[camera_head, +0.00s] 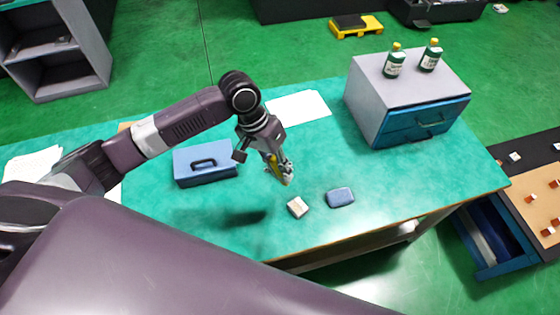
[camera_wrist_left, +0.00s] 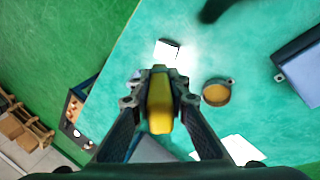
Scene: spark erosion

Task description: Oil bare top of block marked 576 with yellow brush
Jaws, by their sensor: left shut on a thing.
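My left gripper (camera_head: 284,176) is shut on the yellow brush (camera_wrist_left: 160,103) and holds it above the table. The brush also shows between its fingers in the head view (camera_head: 275,164). A small pale block (camera_head: 297,207) lies on the table just in front of the gripper, apart from the brush. It also shows in the left wrist view (camera_wrist_left: 168,50) with a white face and a dark side. Its marking is too small to read. A round dish with amber contents (camera_wrist_left: 217,93) stands beside the gripper in the wrist view; the arm seems to hide it in the head view.
A blue-grey pad (camera_head: 341,197) lies right of the block. A blue toolbox (camera_head: 205,165) stands left of the gripper. A grey cabinet with blue drawers (camera_head: 370,95) bears green bottles (camera_head: 394,62) at the back right. White paper (camera_head: 299,107) lies behind.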

